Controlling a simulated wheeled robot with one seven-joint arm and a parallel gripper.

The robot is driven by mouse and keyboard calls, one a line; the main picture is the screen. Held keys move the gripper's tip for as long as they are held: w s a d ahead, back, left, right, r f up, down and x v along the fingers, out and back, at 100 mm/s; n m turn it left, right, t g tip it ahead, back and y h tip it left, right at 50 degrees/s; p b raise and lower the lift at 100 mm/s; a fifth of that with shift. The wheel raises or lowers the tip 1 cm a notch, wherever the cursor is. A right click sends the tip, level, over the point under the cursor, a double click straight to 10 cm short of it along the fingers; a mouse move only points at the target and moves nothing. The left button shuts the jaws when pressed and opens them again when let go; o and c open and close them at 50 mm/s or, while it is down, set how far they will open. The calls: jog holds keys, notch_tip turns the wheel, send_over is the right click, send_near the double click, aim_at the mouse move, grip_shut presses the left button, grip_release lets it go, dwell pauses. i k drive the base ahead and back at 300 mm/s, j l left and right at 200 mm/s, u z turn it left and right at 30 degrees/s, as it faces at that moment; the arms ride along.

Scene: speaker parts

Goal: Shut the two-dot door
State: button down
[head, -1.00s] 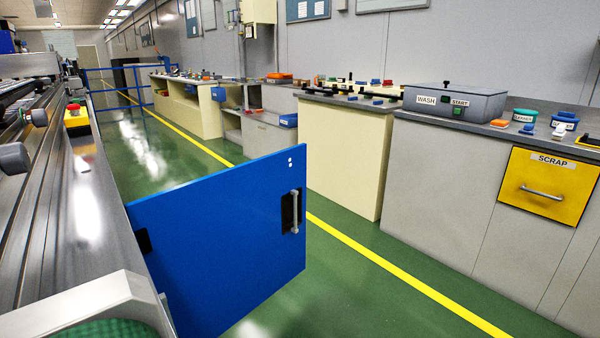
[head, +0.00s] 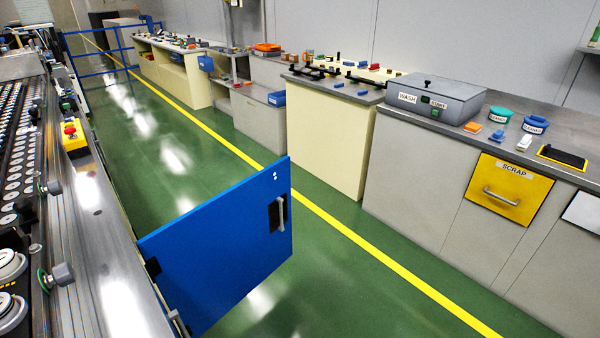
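The blue two-dot door (head: 215,240) stands open in the head view, swung out from the metal machine on the left over the green floor. Two white dots show near its top right corner. A grey bar handle (head: 278,214) is set in a dark recess close to its free edge. Its hinge side is at the left, against the machine's side. My gripper is not in view. The opening behind the door is hidden.
The conveyor machine (head: 95,200) with a red stop button (head: 70,131) runs along the left. A workbench (head: 420,180) with a wash box (head: 437,95) and a yellow scrap drawer (head: 507,187) lines the right. Green floor with a yellow line lies free between.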

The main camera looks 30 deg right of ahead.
aim_at(204, 261)
jog(key=i+l, duration=0.15)
jog(key=l, duration=0.2)
jog(key=i+l, duration=0.1)
jog(key=l, duration=0.2)
jog(key=i+l, duration=0.15)
jog(key=l, duration=0.2)
jog(key=i+l, duration=0.15)
jog(key=l, duration=0.15)
jog(key=i+l, duration=0.15)
jog(key=l, duration=0.2)
jog(key=i+l, duration=0.35)
jog(key=i, duration=0.15)
jog(key=i+l, duration=0.35)
jog(key=i, duration=0.2)
